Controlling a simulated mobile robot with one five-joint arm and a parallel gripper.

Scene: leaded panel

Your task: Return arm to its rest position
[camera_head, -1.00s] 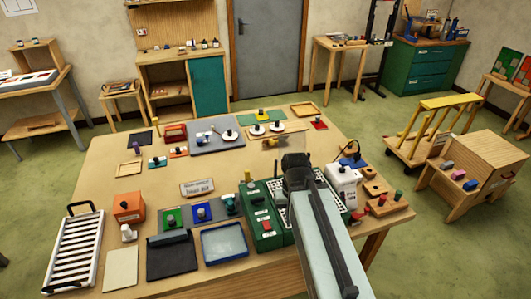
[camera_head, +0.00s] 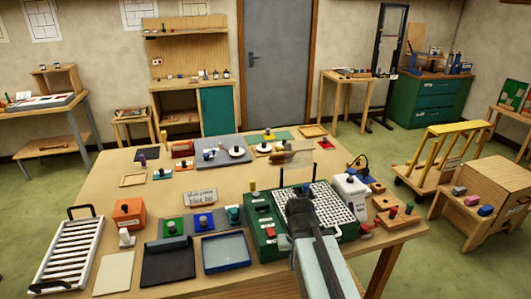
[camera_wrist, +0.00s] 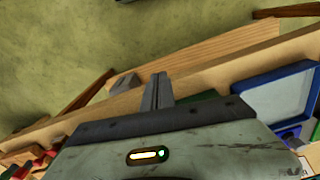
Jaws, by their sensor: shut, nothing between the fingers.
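My arm (camera_head: 325,262) reaches in from the bottom right in the head view. Its dark end (camera_head: 299,208) is over the front part of the green machine (camera_head: 262,222) with the white perforated top (camera_head: 333,208). The fingertips cannot be made out there. In the wrist view my gripper (camera_wrist: 158,92) has its two grey fingers together with nothing between them. The wrist view shows the table's wooden edge, with green floor beyond it.
The wooden table (camera_head: 115,208) is crowded. A blue tray (camera_head: 226,252) and a dark tray (camera_head: 168,262) lie left of my arm, and a white device (camera_head: 350,190) stands to the right. The blue tray also shows in the wrist view (camera_wrist: 283,98). A yellow-railed cart (camera_head: 440,155) stands right of the table.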

